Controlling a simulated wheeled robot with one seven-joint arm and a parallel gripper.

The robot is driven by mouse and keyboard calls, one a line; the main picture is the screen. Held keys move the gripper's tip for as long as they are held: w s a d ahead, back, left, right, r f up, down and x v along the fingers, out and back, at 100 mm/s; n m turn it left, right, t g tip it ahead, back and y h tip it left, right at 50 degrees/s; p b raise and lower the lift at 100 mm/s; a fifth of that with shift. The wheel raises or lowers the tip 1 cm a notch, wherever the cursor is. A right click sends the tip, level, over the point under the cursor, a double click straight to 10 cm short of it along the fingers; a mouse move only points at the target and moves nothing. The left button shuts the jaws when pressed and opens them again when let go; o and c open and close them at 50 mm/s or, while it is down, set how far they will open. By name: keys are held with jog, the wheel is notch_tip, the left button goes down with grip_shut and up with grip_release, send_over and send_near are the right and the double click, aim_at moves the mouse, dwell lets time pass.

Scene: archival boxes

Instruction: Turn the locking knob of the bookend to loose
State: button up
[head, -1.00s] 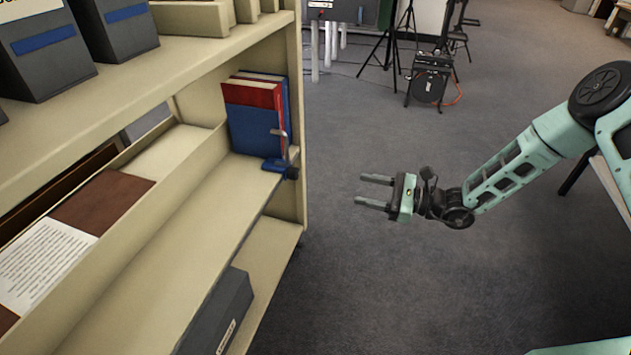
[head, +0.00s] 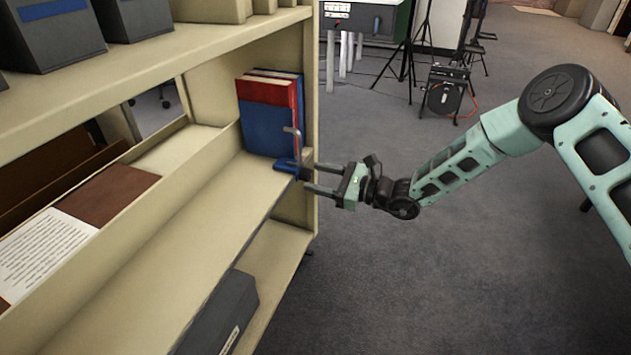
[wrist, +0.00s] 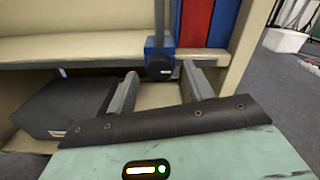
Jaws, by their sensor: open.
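The bookend is a blue clamp (head: 287,165) with a grey upright, at the front edge of the middle shelf, beside the red and blue books (head: 268,112). In the wrist view its round black knob (wrist: 159,66) faces the camera below the blue block (wrist: 160,46). My gripper (head: 308,178) is open and empty, its fingers pointing at the shelf edge by the bookend. In the wrist view the two fingers (wrist: 160,82) lie to either side of the knob and below it. I cannot tell whether they reach it. The knob is not clear in the head view.
The shelf's end upright (head: 311,100) stands right beside the bookend and gripper. A dark box (head: 222,315) lies on the lower shelf. Several grey boxes (head: 55,35) stand on the top shelf.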

jog(key=shift+w+a, duration=0.25)
jog(key=shift+a, duration=0.4)
jog(key=c, duration=1)
